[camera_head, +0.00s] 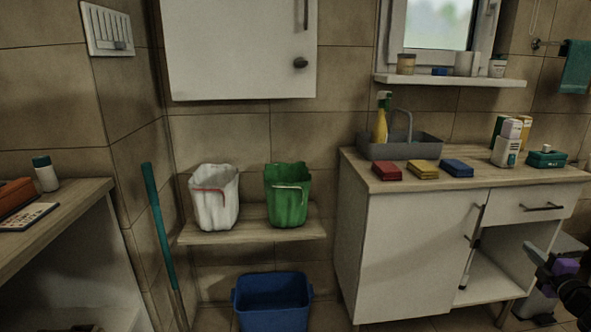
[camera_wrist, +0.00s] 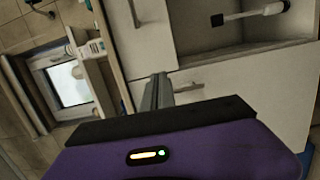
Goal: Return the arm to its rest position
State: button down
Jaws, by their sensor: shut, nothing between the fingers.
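My gripper (camera_wrist: 157,90) shows in the wrist view as grey fingers close together beyond a black bar and my purple wrist housing. It is shut and empty, with white cabinet fronts and a handle in the picture behind it. In the head view, part of my dark and purple arm shows at the lower right edge, in front of the counter's open lower compartment. The rest of the arm is out of the picture.
The counter (camera_head: 357,165) holds a grey basin (camera_head: 430,146), several sponges and bottles. An open compartment (camera_head: 490,280) has a brush (camera_head: 467,268). White (camera_head: 213,205) and green (camera_head: 288,200) bins stand on a shelf, with a blue tub (camera_head: 272,300) below. Left is another counter (camera_head: 75,200).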

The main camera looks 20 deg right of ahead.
notch_tip(320, 180, up, 8)
jog(key=s+a+m+t+h, duration=0.1)
jog(key=s+m+h, duration=0.1)
jog(key=m+h, duration=0.2)
jog(key=s+a+f+m+y, duration=0.1)
jog(key=s+a+f+m, duration=0.25)
jog(key=a, duration=1.05)
jog(key=s+a+f+m+t, duration=0.1)
jog(key=s+a+f+m, duration=0.2)
jog(key=a, duration=1.1)
jog(key=s+a+f+m+y, duration=0.1)
jog(key=s+a+f+m, duration=0.2)
jog(key=a, duration=1.1)
jog(key=s+a+n+g+y, duration=0.1)
jog(key=s+a+g+y, duration=0.2)
jog(key=s+a+y, duration=1.35)
jog(key=s+a+r+h+p, duration=0.2)
jog(key=a+r+h+p, duration=0.1)
jog(key=r+p, duration=0.7)
jog(key=s+a+r+h+p, duration=0.3)
jog(key=a+r+p, duration=0.1)
jog(key=r+p, duration=0.6)
jog(key=shift+s+r, duration=0.2)
jog(key=shift+s, duration=0.05)
